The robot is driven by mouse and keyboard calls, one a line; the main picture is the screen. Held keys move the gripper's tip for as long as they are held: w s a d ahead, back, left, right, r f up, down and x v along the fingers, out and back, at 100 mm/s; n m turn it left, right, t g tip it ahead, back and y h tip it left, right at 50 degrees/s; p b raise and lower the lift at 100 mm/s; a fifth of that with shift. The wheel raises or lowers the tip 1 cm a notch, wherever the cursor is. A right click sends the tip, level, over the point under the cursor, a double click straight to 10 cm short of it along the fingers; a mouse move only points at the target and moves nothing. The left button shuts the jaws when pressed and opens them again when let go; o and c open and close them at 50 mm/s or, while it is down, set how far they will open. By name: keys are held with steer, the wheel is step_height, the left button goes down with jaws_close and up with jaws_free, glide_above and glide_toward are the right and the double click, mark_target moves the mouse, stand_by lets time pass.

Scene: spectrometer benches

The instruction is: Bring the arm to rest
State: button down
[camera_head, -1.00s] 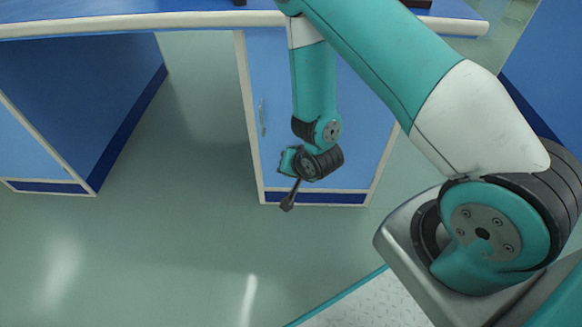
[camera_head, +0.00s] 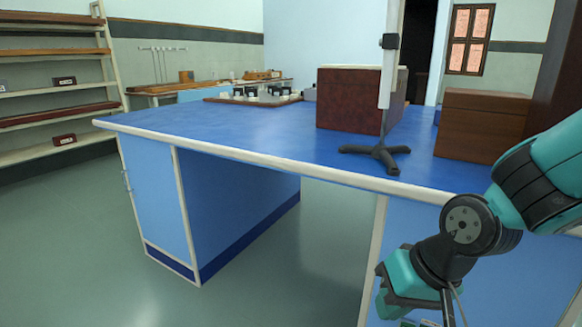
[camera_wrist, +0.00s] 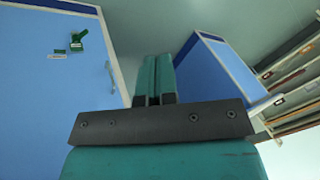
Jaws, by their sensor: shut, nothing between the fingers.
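My gripper shows in the wrist view (camera_wrist: 154,75) with its two teal fingers together and nothing between them. In the head view, my teal and black arm comes in from the right edge. Its wrist bends down at the lower right, in front of the blue bench (camera_head: 250,135). The gripper is low there, partly cut off by the bottom edge, below the bench top and apart from the stand on it.
A stand with a black tripod foot (camera_head: 376,153) is near the bench's front edge. A dark red box (camera_head: 349,100) and a brown drawer box (camera_head: 482,125) stand behind it. Shelves (camera_head: 55,90) line the left wall. Floor is open at the left front.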

steer(key=s+r+n+g, duration=0.2)
steer(key=s+r+n, duration=0.4)
steer(key=s+r, duration=0.45)
step_height(320, 180, up, 29)
steer(key=s+p, duration=0.1)
steer(key=p, duration=3)
steer(key=shift+d, duration=0.2)
